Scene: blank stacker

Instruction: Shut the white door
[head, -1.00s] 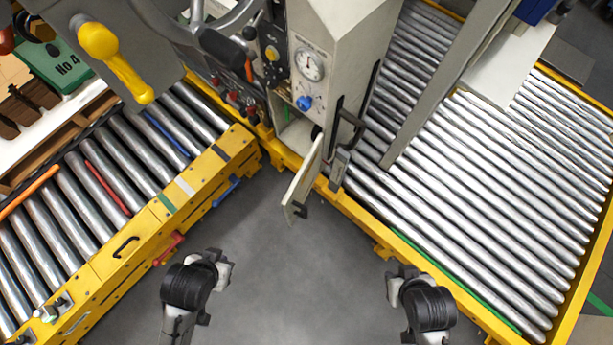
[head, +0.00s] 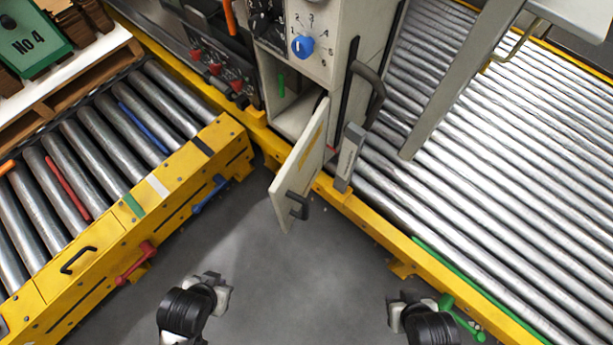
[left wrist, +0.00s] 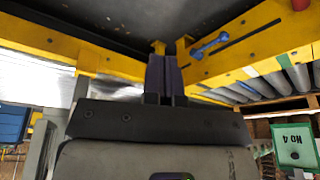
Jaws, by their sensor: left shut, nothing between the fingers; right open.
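The white door (head: 302,165) stands open, swung outward from the grey cabinet's lower compartment (head: 296,112). A black handle (head: 298,206) is on its near end. A small green item (head: 281,85) shows inside the compartment. My right gripper (head: 412,303) is open and empty, low and right of the door, apart from it. My left gripper (head: 214,287) is low and left of the door, also apart from it. In the left wrist view, its fingers (left wrist: 164,77) are shut with nothing between them; the door is not clearly visible there.
A yellow-framed roller conveyor (head: 130,205) lies left, with red and blue levers on its side. Another roller conveyor (head: 480,170) lies right. The cabinet has a blue knob (head: 302,46) above the compartment. Grey floor (head: 290,275) is clear between my arms and the door.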

